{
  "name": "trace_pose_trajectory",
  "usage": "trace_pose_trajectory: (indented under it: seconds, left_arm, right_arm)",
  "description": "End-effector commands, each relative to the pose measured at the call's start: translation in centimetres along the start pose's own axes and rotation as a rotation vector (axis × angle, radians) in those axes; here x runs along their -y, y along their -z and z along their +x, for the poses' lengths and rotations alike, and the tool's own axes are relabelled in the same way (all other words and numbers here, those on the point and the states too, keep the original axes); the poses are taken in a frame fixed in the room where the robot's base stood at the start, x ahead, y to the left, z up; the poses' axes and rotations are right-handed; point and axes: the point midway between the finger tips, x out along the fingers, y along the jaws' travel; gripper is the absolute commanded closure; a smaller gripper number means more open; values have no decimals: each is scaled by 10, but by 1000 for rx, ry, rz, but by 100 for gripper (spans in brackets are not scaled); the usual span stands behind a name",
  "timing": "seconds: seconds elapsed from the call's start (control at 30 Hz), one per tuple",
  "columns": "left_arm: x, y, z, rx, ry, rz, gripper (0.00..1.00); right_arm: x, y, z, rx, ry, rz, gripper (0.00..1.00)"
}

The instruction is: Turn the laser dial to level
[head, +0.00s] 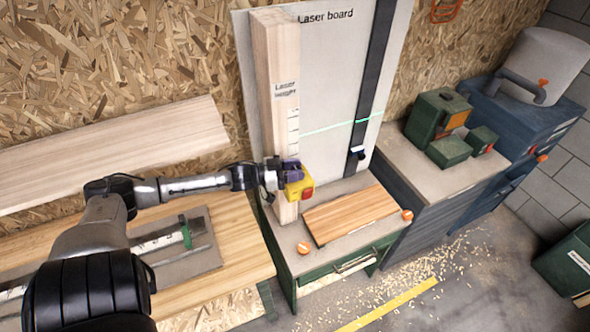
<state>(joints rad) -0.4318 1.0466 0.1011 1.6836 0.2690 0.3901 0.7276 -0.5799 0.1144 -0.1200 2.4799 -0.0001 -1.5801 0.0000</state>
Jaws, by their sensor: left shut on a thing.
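My left gripper (288,170) reaches in from the left and is shut on the yellow laser (296,188), at the wooden post (277,60) labelled for laser height. A red part (307,192) shows on the laser's right side. The gripper hides part of the laser, and I cannot make out the dial or its setting. A thin green laser line (335,126) crosses the pale laser board (330,75) and the dark vertical strip (377,70). My right gripper is not in view.
A wooden board (350,213) lies on the green-fronted bench (300,262) between two orange knobs. Green tool cases (437,118) stand on the cabinet to the right. A metal plate (175,245) lies on the left worktop. Wood shavings lie on the floor.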

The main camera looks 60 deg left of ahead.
Motion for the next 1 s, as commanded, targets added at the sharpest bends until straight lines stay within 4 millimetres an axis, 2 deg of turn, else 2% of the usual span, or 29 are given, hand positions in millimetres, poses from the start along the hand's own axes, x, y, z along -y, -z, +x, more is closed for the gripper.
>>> trace_pose_trajectory:
  seconds: [0.07,0.1,0.37,0.73,0.87,1.0]
  left_arm:
    - [0,0,0,0,1,0,88]
    - [0,0,0,0,1,0,64]
    - [0,0,0,0,1,0,39]
    - [0,-1,-5,2,1,-1,39]
    - [0,-1,-17,4,2,-1,39]
    - [0,-2,-37,6,2,-1,39]
  right_arm:
    - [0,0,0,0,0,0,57]
    - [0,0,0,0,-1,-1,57]
    - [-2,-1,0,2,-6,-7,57]
    - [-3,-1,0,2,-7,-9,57]
    - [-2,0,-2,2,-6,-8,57]
    - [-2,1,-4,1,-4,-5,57]
